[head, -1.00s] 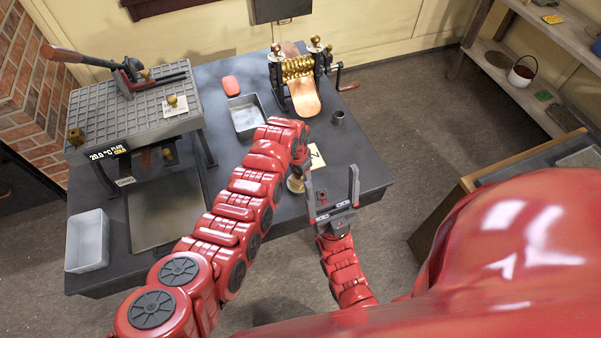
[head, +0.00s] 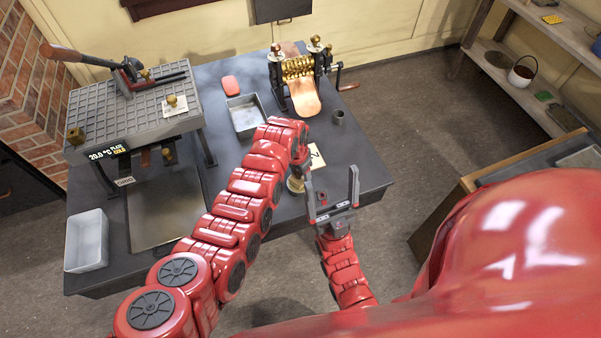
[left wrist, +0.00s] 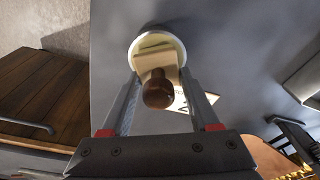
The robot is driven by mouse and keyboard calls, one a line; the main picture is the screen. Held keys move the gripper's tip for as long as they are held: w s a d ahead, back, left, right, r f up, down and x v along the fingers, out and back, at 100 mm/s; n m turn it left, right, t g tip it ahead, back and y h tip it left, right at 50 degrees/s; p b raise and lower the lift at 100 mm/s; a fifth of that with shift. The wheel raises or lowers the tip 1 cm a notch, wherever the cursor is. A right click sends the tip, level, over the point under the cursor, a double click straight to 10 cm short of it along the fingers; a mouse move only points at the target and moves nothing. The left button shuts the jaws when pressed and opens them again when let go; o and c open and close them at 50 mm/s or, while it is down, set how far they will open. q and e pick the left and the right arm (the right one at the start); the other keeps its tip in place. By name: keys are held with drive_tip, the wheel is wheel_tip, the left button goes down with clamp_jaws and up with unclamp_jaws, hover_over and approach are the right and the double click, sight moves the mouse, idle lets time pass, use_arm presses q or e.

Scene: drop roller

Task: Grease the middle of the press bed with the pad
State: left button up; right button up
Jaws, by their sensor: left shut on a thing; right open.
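My left gripper (left wrist: 157,88) is shut on the pad's brown knob (left wrist: 158,92); a flat tan piece shows behind the knob. The pad is over a round, pale-rimmed dish (left wrist: 137,46); I cannot tell whether they touch. In the head view the dish (head: 295,184) is on the dark table, and my left arm mostly hides the gripper and the pad. The press bed (head: 163,212) is the flat grey plate at the left, below the gridded press top (head: 140,105). My right gripper (head: 332,184) is open and empty, at the table's front right.
A white tray (head: 77,243) stands left of the bed. A numbered card (head: 317,156) lies beside the left gripper.

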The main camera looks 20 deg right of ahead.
use_arm(q)
drive_tip(key=shift+r+p, duration=0.7)
drive_tip(key=shift+r, duration=0.25)
drive_tip(key=shift+r+p, duration=0.8)
drive_tip(key=shift+r, duration=0.75)
drive_tip(key=shift+r+p, duration=0.35)
drive_tip(key=shift+r, duration=0.65)
drive_tip(key=shift+w+a, duration=0.1)
